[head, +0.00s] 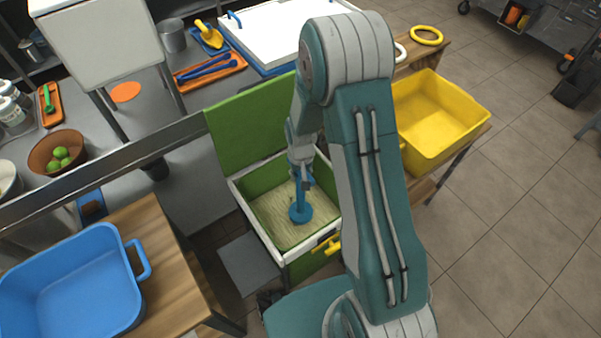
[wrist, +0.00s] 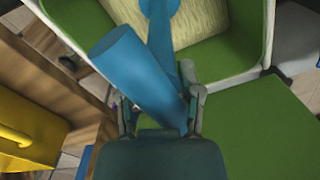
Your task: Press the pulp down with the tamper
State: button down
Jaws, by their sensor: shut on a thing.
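The blue tamper (head: 300,210) stands in the green-lined bin with its round foot at the pulp. It also shows in the wrist view (wrist: 130,65), where its thick handle lies between my fingers. The pale, fibrous pulp (head: 268,215) covers the floor of the bin; it also shows at the top of the wrist view (wrist: 205,20). My gripper (head: 302,172) is shut on the tamper's handle above the bin; its fingers show on both sides of the handle in the wrist view (wrist: 160,112). The tamper's foot seems to touch the pulp, but the exact contact is hard to tell.
The bin has a white rim (head: 258,228), a raised green lid (head: 255,122) and a yellow handle (head: 332,246). A blue tub (head: 70,285) stands at left and a yellow tub (head: 435,115) at right. A metal rail (head: 100,170) runs behind at left.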

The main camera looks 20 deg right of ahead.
jog(key=shift+f, duration=2.3)
notch_tip(320, 180, up, 22)
dwell(2.1)
